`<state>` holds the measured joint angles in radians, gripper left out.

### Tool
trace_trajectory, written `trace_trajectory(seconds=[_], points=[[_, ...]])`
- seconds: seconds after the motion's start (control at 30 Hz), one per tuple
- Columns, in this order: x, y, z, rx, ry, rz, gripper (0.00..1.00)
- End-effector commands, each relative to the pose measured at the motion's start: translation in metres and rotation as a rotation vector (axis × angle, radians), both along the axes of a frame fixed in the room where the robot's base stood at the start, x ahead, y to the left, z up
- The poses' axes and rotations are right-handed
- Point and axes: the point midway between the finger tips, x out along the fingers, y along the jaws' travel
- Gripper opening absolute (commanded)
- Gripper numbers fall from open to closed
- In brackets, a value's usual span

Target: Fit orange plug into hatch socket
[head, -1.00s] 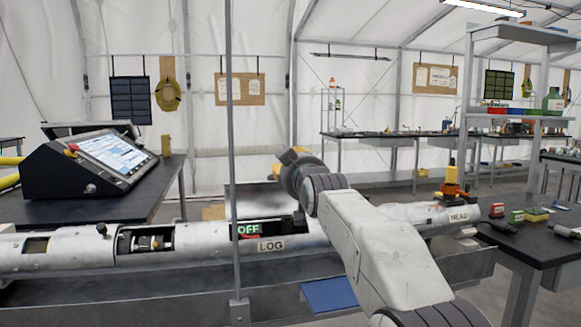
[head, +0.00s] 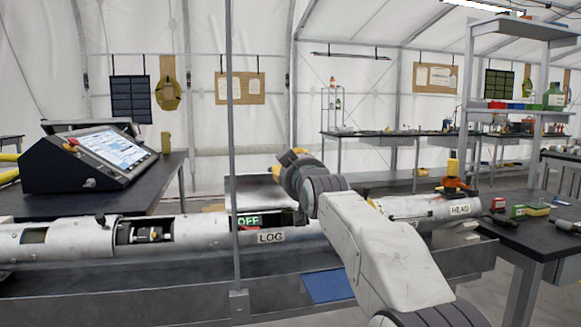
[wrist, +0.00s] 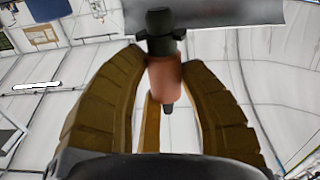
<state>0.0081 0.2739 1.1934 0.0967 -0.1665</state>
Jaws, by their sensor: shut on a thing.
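In the wrist view, the brown fingers of my gripper (wrist: 163,62) are shut around the orange plug (wrist: 165,78). The plug has an orange body, a black collar and cap at one end and a dark tip at the other. In the head view, my arm hides most of the gripper and the plug cannot be made out. My wrist is above the long silvery tube (head: 340,222), beside its LOG label. An open bay (head: 272,220) in the tube has a green OFF display (head: 249,220). I cannot tell which opening holds the hatch socket.
A second opening (head: 150,234) in the tube shows inner parts. A thin vertical pole (head: 232,130) stands in front of the tube. An orange clamp-like part (head: 455,184) sits near the HEAD end. A console (head: 95,160) is at left, and a bench (head: 535,230) is at right.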

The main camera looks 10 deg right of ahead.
Motion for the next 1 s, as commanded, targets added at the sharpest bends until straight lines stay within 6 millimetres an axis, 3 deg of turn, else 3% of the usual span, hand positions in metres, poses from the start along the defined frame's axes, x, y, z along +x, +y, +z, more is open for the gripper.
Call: trace_trajectory(seconds=[0.4, 1.0], points=[[0.000, 0.000, -0.031, 0.000, -0.001, 0.000, 0.00], [0.000, 0.000, -0.033, 0.000, -0.001, 0.000, 0.00]])
